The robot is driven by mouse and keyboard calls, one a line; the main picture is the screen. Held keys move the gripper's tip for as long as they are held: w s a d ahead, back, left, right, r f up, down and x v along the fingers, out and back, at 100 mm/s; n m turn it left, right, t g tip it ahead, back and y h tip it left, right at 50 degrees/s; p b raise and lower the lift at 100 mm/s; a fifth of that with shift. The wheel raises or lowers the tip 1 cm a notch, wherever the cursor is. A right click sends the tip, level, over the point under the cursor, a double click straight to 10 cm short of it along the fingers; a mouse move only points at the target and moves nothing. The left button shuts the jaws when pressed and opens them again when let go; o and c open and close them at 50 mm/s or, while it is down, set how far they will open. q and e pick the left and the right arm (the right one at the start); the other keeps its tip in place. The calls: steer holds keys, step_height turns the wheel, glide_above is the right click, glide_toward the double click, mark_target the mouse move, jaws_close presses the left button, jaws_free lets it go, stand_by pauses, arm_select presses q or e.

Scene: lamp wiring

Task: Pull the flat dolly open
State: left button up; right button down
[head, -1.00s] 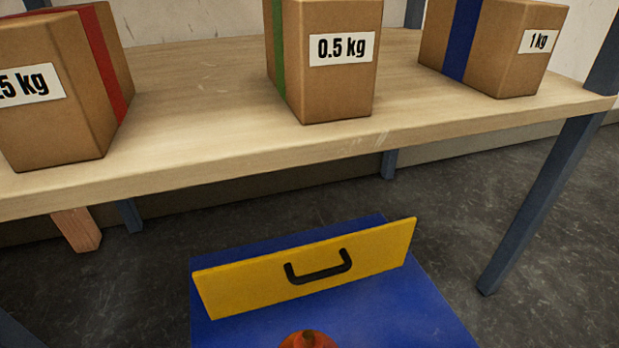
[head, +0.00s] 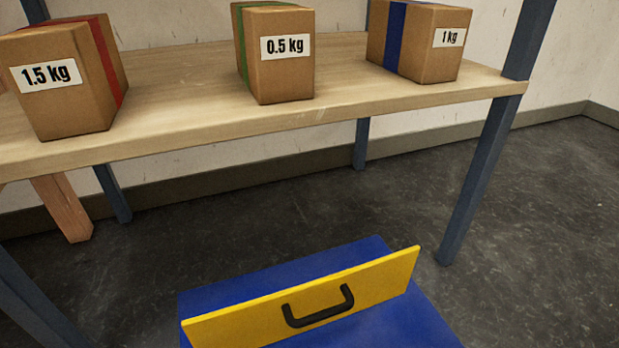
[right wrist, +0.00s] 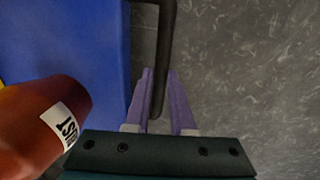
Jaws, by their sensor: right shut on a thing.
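The flat dolly (head: 340,255) is a blue platform at the bottom of the head view, standing out on the floor in front of the shelf. A yellow panel with a black handle (head: 318,306) stands on it. In the right wrist view the dolly's blue deck (right wrist: 95,50) fills the upper left. A dark bar (right wrist: 165,40) runs beside its edge and joins toward it at the top. My right gripper (right wrist: 160,72) has its purple fingers on either side of this bar, shut on it. My left gripper is not in view.
A wooden shelf (head: 180,130) on blue-grey legs carries boxes marked 1.5 kg (head: 75,95), 0.5 kg (head: 285,75) and 1 kg (head: 435,50). A red-orange labelled object (right wrist: 40,115) lies left of my right gripper. Grey floor (head: 540,230) is clear at the right.

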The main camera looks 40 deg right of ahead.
steer(key=shift+d+f, duration=0.1)
steer(key=c, duration=0.8)
jaws_free()
steer(key=shift+o, duration=0.2)
step_height(320, 180, up, 10)
steer(key=s+p, duration=0.1)
steer(key=p, duration=0.8)
steer(key=shift+s+a, duration=0.25)
steer(key=shift+s, duration=0.15)
steer(key=shift+f, duration=0.1)
